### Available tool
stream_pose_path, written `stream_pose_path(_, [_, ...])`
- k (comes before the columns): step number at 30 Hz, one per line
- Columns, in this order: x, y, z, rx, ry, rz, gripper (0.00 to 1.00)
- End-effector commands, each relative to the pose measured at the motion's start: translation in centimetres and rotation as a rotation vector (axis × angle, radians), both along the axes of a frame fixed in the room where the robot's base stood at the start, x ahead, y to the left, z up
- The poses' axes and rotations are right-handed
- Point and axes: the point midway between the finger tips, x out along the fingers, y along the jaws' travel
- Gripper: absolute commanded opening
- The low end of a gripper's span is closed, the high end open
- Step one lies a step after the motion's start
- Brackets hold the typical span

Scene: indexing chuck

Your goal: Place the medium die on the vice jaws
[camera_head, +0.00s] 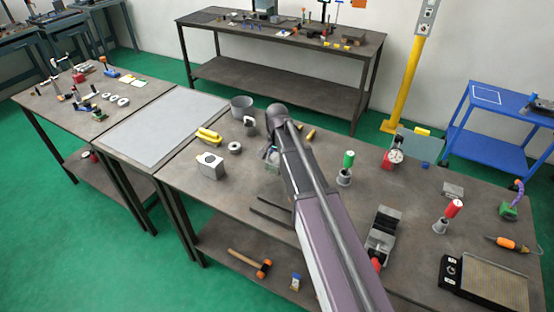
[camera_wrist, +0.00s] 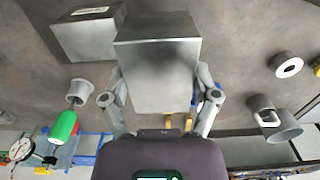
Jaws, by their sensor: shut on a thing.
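My gripper (camera_wrist: 160,90) is shut on a plain grey metal block, the medium die (camera_wrist: 158,62), with one finger on each side of it. In the head view my gripper (camera_head: 270,153) is over the middle of the workbench, and my arm hides most of the block. Whether the block touches the bench I cannot tell. The small vice (camera_head: 382,232), with dark jaws and a red part at its near end, stands to the right of my arm, apart from the gripper. It is not visible in the wrist view.
A second grey block (camera_wrist: 85,37) lies beside the held one. A green-handled tool (camera_head: 347,165) in a holder stands between gripper and vice; a red-handled one (camera_head: 449,213) stands right of the vice.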

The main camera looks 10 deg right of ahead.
Motion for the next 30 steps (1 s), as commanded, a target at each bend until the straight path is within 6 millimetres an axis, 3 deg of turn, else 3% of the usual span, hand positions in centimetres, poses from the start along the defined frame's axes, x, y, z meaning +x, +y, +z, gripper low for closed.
stream_pose_path(16, [0.0,0.0,-1.5,0.000,0.000,0.000,0.17])
stream_pose_path(30, [0.0,0.0,-1.4,0.000,0.000,0.000,0.17])
